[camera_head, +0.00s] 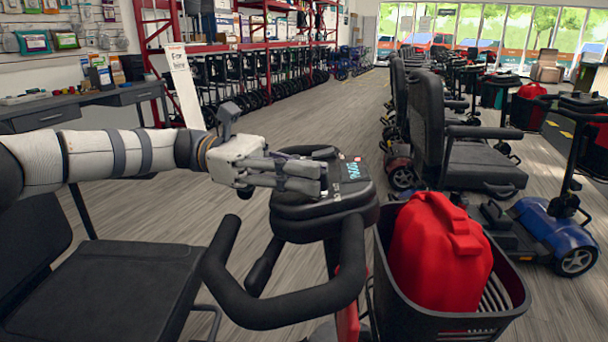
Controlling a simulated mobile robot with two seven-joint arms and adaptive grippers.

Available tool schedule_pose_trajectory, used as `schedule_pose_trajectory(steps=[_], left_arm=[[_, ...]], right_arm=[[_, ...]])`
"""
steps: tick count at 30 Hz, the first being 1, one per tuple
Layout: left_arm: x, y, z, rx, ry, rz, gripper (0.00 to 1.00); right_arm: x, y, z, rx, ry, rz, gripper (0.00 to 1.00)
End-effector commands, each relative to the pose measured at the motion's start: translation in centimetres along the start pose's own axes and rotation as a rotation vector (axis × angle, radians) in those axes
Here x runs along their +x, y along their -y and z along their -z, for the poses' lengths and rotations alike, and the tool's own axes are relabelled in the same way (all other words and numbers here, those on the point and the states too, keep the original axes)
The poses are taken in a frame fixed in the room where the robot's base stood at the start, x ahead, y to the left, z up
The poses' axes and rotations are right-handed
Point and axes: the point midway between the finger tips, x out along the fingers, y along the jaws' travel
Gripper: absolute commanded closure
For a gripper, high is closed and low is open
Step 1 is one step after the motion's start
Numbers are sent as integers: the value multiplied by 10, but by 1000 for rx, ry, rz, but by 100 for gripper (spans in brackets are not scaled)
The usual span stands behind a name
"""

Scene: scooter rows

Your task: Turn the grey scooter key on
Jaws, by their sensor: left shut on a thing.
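The nearest scooter's dark control console (325,205) stands in the middle, with a small lit display and a red spot at its top right. Its black looped handlebar (285,308) curves toward me. My left gripper (318,180) reaches in from the left, low over the console's near-left top. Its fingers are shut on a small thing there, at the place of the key. The fingers hide the key almost wholly, so I cannot see its colour or how far it is turned. My right gripper is out of view.
A black basket (455,325) holding a red container (438,250) sits right of the console. The scooter's black seat (100,290) is at lower left. More scooters, one with a blue body (553,230), line the right. A workbench (85,103) and red shelving stand left. The middle aisle is clear.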

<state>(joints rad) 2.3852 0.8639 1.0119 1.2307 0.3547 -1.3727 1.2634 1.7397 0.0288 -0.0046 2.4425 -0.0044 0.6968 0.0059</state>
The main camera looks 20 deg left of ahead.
Motion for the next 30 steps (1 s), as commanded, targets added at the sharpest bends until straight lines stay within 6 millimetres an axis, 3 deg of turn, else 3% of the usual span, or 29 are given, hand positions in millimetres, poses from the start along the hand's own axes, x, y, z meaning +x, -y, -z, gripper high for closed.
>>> schedule_pose_trajectory(steps=[9,25,26,28,30], left_arm=[[1,-1,3,12,-2,110,100],[1,-1,2,14,-3,134,100],[1,-1,2,14,-3,134,84],[1,-1,2,14,-3,133,69],[1,-1,2,14,-2,133,67]], right_arm=[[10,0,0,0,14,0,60],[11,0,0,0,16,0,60],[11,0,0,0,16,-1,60],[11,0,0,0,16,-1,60],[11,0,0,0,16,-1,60]])
